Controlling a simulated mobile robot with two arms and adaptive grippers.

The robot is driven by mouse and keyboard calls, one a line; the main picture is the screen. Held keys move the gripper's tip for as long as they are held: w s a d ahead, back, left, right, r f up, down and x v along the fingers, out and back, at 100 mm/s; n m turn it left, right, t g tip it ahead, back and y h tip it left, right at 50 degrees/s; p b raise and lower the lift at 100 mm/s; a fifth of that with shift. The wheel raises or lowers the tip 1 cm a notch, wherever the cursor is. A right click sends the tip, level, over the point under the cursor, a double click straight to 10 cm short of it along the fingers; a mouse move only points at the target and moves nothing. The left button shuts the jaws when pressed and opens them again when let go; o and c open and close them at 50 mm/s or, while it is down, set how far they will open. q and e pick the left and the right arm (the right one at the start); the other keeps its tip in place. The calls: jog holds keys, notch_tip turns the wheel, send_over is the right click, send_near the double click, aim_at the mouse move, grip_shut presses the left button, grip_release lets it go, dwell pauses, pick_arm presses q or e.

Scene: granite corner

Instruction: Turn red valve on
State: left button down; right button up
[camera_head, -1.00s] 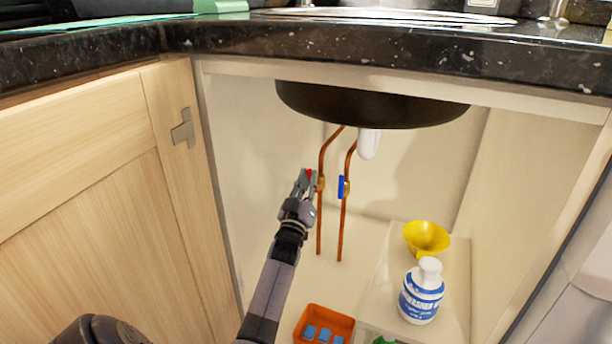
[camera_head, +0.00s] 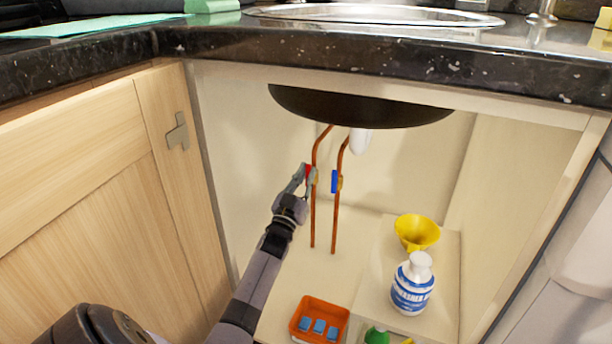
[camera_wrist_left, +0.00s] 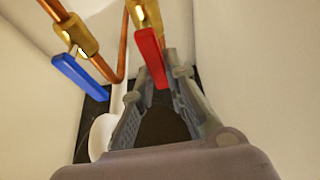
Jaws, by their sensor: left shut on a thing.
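The red valve handle (camera_head: 308,170) sits on the left copper pipe under the sink. In the left wrist view, the red handle (camera_wrist_left: 152,56) hangs from a brass valve body (camera_wrist_left: 145,14), between my finger ends. My left gripper (camera_head: 305,174) is shut on this handle, reaching in from the lower left. It also shows in the left wrist view (camera_wrist_left: 157,80), with a finger on each side of the handle. The gripper partly hides the handle in the head view. My right gripper is not in view.
A blue valve handle (camera_head: 335,181) lies along the right copper pipe (camera_head: 334,225), close by. The dark sink bowl (camera_head: 360,107) hangs above. An orange bin (camera_head: 340,317), yellow funnel (camera_head: 416,232) and white-blue bottle (camera_head: 411,285) stand lower right. An open cabinet door (camera_head: 90,190) is at left.

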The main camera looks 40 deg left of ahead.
pick_arm(q)
jog(key=c, duration=1.6)
grip_release()
jog(key=v, duration=0.7)
jog(key=shift+s, duration=0.15)
jog(key=shift+d+f, duration=0.1)
